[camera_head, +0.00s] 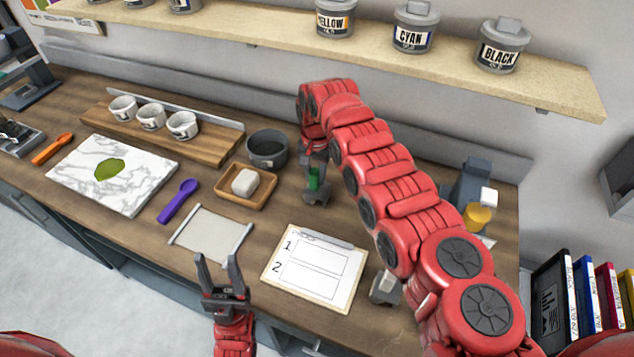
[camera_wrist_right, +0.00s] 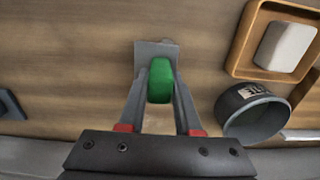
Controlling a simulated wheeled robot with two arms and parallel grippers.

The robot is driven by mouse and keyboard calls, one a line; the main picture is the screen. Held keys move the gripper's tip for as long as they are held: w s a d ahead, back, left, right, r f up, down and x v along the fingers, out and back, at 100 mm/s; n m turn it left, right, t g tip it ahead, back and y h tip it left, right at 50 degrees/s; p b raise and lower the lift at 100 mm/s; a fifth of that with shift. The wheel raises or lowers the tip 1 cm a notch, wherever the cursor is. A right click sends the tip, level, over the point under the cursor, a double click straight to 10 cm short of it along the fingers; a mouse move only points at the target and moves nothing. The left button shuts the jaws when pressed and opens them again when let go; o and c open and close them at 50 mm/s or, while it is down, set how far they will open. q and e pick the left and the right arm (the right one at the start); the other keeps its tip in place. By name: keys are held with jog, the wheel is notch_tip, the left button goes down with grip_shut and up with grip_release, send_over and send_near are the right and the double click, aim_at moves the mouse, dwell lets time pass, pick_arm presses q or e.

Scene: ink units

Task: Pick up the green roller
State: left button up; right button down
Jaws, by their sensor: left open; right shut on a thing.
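The green roller (camera_head: 314,179) is between the fingers of my right gripper (camera_head: 315,188), towards the back of the counter. In the right wrist view the green roller (camera_wrist_right: 160,80) sits between the two fingertips, with a grey piece behind it. My right gripper (camera_wrist_right: 160,90) is shut on it. From these views I cannot tell whether the roller touches the counter. My left gripper (camera_head: 219,275) is open and empty, at the front edge near a grey sheet with rolled ends (camera_head: 211,234).
Left of the right gripper are a dark bowl (camera_head: 267,150) and a wooden tray (camera_head: 232,197) with a white block. A clipboard (camera_head: 315,266) lies in front. A marble slab (camera_head: 90,185) and purple spoon (camera_head: 177,201) lie left. The shelf (camera_head: 280,32) with tubs overhangs the back.

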jog(key=shift+r, duration=0.1)
jog(key=shift+r, duration=0.4)
notch_tip(320, 180, up, 8)
jog(key=b, duration=0.3)
jog(key=shift+r+b, duration=0.2)
jog(key=shift+b, duration=0.1)
jog(key=shift+r, duration=0.35)
